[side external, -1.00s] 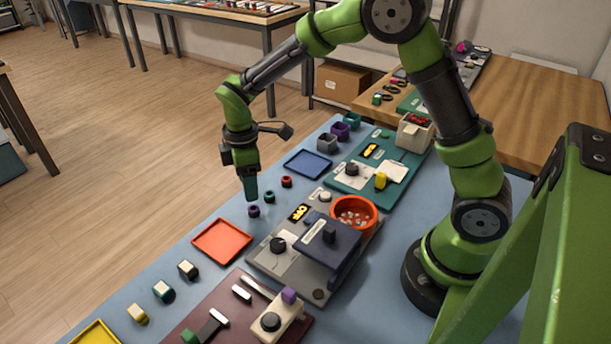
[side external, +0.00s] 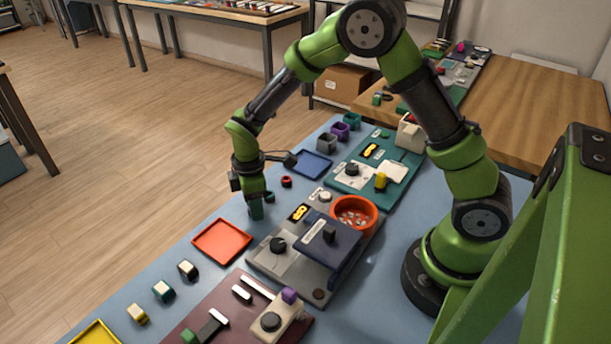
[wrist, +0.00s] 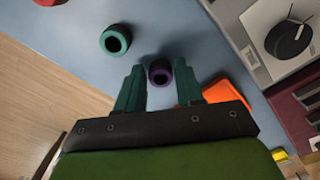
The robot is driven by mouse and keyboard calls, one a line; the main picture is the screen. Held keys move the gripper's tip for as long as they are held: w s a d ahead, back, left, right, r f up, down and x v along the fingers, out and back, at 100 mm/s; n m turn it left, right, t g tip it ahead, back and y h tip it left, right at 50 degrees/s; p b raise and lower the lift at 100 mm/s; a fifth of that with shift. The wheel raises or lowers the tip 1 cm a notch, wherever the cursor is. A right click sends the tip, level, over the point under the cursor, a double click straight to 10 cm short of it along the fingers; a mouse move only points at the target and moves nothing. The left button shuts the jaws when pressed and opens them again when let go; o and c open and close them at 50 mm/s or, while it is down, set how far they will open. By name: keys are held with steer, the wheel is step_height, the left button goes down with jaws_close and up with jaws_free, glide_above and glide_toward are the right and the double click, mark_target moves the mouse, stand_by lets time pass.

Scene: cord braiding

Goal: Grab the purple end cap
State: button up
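The purple end cap (wrist: 160,73) is a small dark purple ring with a black hole. In the wrist view it lies on the blue mat between the tips of my gripper's two teal fingers. My gripper (wrist: 159,80) is open, with a visible gap on each side of the cap. In the side view my gripper (side external: 256,212) is low over the mat and hides the purple cap. A teal end cap (wrist: 115,40) lies beside it, and it also shows in the side view (side external: 269,197) just right of the fingers.
A red end cap (side external: 286,181) lies further back. An orange tray (side external: 222,241) is in front of my gripper. A grey station (side external: 268,262) with a black knob and an orange bowl (side external: 354,214) stand to the right. A blue tray (side external: 310,165) lies behind.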

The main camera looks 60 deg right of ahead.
jaws_close()
